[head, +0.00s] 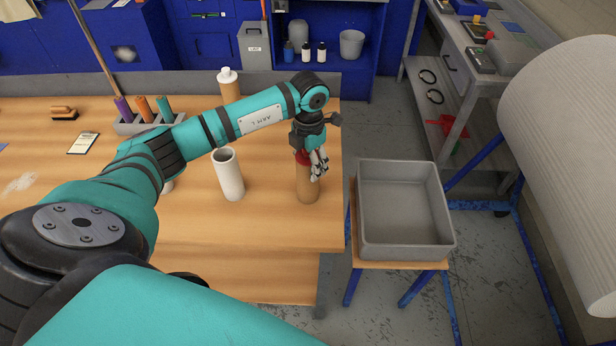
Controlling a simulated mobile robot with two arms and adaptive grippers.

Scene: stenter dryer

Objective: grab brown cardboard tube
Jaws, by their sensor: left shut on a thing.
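The brown cardboard tube (307,190) stands upright near the right edge of the wooden table. My left gripper (317,168) reaches down over its top from above and is shut on it. The fingers cover the upper right part of the tube, and a red patch shows at its top beside the fingers. The tube's lower end appears to be at the tabletop; I cannot tell whether it touches. My right gripper is out of view.
A white tube (229,175) stands left of the brown tube. A brown bottle with a white cap (228,85) is behind my arm. A rack of colored cones (144,121) stands farther left. A grey bin (405,247) sits on a stool right of the table (265,231).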

